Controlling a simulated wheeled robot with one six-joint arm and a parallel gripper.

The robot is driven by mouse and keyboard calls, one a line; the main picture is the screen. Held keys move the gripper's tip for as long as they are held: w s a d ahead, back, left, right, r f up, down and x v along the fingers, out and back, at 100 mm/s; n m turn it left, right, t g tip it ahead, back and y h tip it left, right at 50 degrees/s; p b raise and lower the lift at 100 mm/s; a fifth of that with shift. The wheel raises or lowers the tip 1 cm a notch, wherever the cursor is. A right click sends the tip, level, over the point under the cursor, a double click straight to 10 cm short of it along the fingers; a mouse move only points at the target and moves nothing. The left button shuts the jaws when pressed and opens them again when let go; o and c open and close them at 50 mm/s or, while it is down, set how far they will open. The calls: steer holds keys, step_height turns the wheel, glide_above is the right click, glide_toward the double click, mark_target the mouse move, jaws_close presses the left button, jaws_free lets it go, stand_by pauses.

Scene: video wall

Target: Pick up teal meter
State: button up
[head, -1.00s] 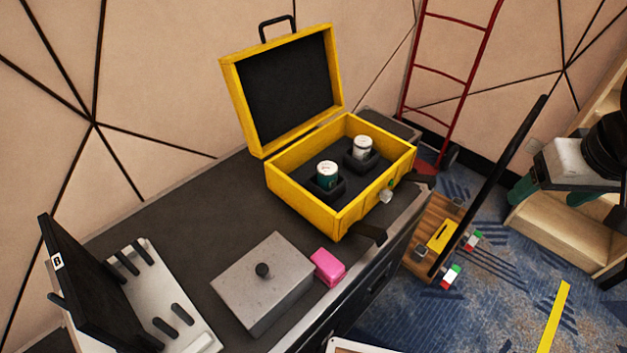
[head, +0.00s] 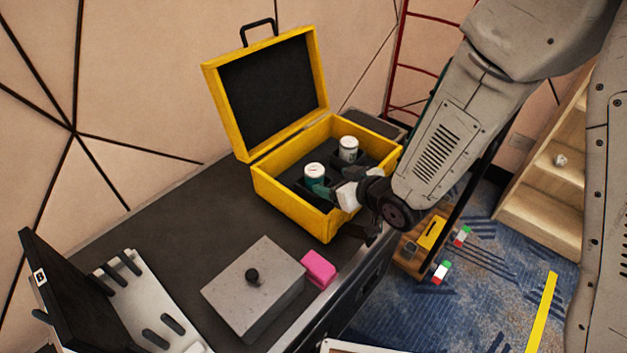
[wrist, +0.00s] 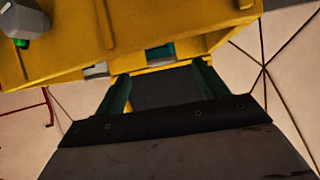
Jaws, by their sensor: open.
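The teal meter (head: 316,177), a short cylinder with a pale top, stands upright in a dark holder inside the open yellow case (head: 291,205). My gripper (head: 332,190) is at the case's front right, close to the meter's right side; in the head view its fingers are small and partly hidden by my wrist. In the wrist view my gripper (wrist: 161,72) is open, its two green fingers apart. A teal patch (wrist: 160,51), seemingly the meter, shows beyond and between the fingertips, partly covered by the yellow case wall (wrist: 150,25). I see no contact with it.
A white-grey meter (head: 348,147) stands behind and right of the teal one. The raised case lid (head: 212,85) is behind. A grey box (head: 245,295) with a black knob and a pink block (head: 319,268) lie in front. The dark counter (head: 165,220) is clear at left.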

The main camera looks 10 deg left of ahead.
mark_target(321, 177)
steer(key=x, duration=0.7)
steer(key=shift+a, duration=0.1)
steer(key=c, duration=1.1)
